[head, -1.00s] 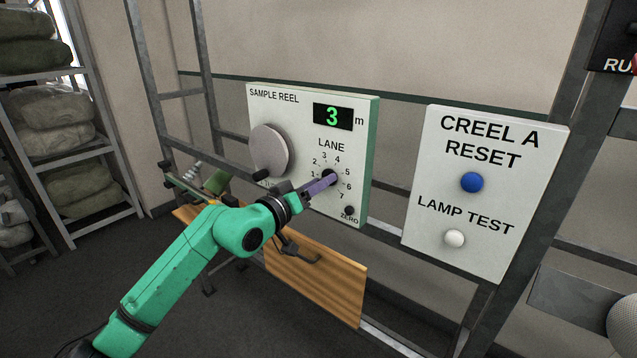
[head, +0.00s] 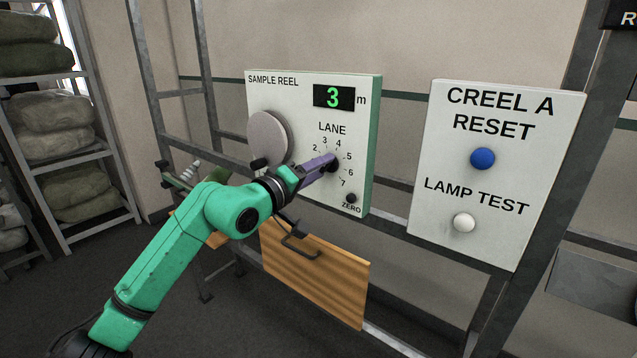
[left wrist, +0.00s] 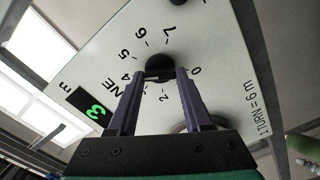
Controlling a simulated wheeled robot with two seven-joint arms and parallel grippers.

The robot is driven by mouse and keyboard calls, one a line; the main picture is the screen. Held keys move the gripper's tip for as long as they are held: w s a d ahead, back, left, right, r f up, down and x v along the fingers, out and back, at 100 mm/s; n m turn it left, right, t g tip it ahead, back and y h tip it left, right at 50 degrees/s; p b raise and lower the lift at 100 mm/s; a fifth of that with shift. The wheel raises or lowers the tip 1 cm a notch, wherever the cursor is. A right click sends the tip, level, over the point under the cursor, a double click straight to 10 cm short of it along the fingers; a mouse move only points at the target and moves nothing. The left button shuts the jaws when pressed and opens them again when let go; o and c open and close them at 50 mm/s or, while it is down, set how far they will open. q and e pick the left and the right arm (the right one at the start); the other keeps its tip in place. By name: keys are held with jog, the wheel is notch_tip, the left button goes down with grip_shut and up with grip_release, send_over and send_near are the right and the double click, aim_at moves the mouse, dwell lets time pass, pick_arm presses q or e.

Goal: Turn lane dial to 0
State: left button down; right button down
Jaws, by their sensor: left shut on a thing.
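The lane dial is a small black knob (head: 334,164) on the white sample reel panel (head: 290,100), ringed by printed numbers. My left gripper (head: 327,162) reaches it from the left, its purple fingers shut on the knob. In the left wrist view the black knob (left wrist: 158,66) sits between the fingertips of my left gripper (left wrist: 160,75). The digits 7, 6, 5, 4, 2 and 0 show around it there. The fingers hide part of the scale, and I cannot tell which number the dial points at. My right gripper is not in view.
A grey reel crank disc (head: 269,137) and a ZERO button (head: 351,198) share the panel. The green display (head: 333,97) reads 3 m. A second panel (head: 440,150) with a blue button (head: 482,158) and white button (head: 464,222) stands right. A wooden drawer front (head: 315,280) is below.

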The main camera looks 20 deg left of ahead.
pick_arm(q)
jog(key=n+b, duration=0.1)
jog(key=n, duration=0.1)
jog(key=n+b, duration=0.1)
jog(key=b, duration=0.1)
jog(key=shift+f+n, duration=0.2)
jog(key=shift+n, duration=0.2)
jog(key=n+b, duration=0.2)
jog(key=n, duration=0.1)
jog(key=shift+n+b, duration=0.3)
jog(key=n+b, duration=0.2)
jog(key=n, duration=0.1)
jog(key=shift+n, duration=0.4)
jog(key=n+b, duration=0.2)
jog(key=n, duration=0.2)
jog(key=n+b, duration=0.1)
jog(key=n, duration=0.4)
jog(key=shift+b, duration=0.3)
jog(key=shift+d+r+n+b, duration=0.1)
jog(key=shift+n+b, duration=0.6)
jog(key=shift+n, duration=2.8)
jog(key=shift+r+n+b, duration=0.1)
jog(key=shift+n+b, duration=0.6)
jog(key=shift+n, duration=2.8)
